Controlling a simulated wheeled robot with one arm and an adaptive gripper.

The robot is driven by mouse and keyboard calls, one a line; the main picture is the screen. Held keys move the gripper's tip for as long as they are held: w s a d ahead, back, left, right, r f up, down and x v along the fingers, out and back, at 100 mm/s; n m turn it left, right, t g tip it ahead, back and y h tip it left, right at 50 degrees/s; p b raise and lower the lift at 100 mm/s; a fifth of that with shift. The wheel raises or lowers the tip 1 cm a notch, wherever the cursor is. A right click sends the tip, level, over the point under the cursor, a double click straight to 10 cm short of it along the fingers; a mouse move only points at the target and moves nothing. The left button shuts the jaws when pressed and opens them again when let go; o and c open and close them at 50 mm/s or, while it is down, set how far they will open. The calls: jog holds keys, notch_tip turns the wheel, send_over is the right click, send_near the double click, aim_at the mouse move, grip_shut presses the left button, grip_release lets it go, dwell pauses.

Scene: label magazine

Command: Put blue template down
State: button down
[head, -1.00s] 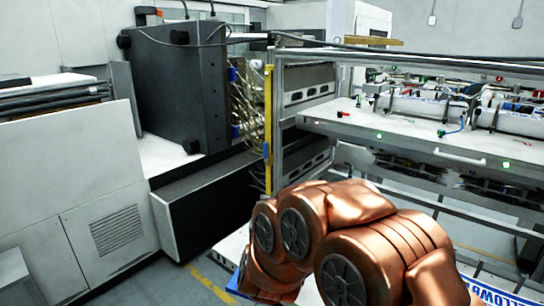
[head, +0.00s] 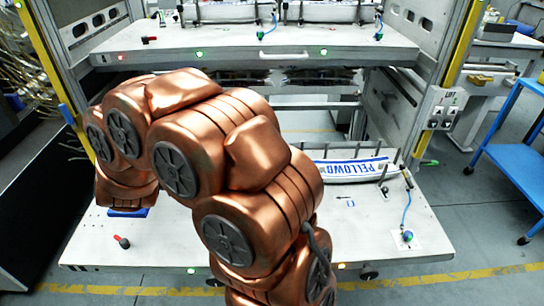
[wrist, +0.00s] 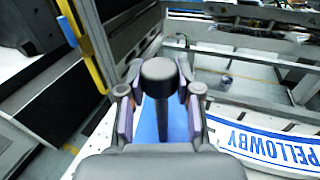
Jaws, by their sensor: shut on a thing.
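My gripper (wrist: 160,78) is shut on the black knobbed handle of the blue template (wrist: 148,122). The blue plate shows below the fingers in the wrist view, partly hidden by the gripper. In the head view only a blue sliver of the template (head: 128,212) shows beneath my copper arm, over the left part of the lower white shelf (head: 150,250). The gripper itself is hidden there. I cannot tell whether the plate touches the shelf.
A white label stack with blue PELLOWBY lettering (head: 350,170) lies on the lower shelf to the right; it also shows in the wrist view (wrist: 265,142). A red-knobbed fitting (head: 122,242) stands near the front left. The upper shelf (head: 240,55) spans above. A blue cart (head: 515,150) stands at right.

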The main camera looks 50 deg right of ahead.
jog(key=s+d+r+m+g+h+b, duration=0.1)
jog(key=s+d+r+m+g+h, duration=0.2)
jog(key=d, duration=0.7)
jog(key=s+d+r+m+g+h+b, duration=0.1)
jog(key=s+d+m+g+h+b, duration=0.25)
jog(key=d, duration=0.65)
jog(key=s+d+r+m+g+h, duration=0.25)
jog(key=s+d+g, duration=0.25)
jog(key=d, duration=0.6)
jog(key=s+d+m+g+y+b, duration=0.1)
jog(key=s+d+m+g, duration=0.4)
jog(key=s, duration=0.5)
jog(key=s+d+f+m+g+y+b, duration=0.1)
jog(key=s+d+m+g+b, duration=0.1)
jog(key=s+d+g, duration=0.45)
jog(key=s+d+m+g+y+b, duration=0.1)
jog(key=s+d+m+g, duration=0.4)
jog(key=s, duration=0.7)
notch_tip(320, 180, down, 10)
jog(key=n+t+p, duration=0.1)
jog(key=shift+d+t, duration=0.4)
jog(key=c, duration=0.8)
grip_release()
jog(key=shift+r, duration=0.1)
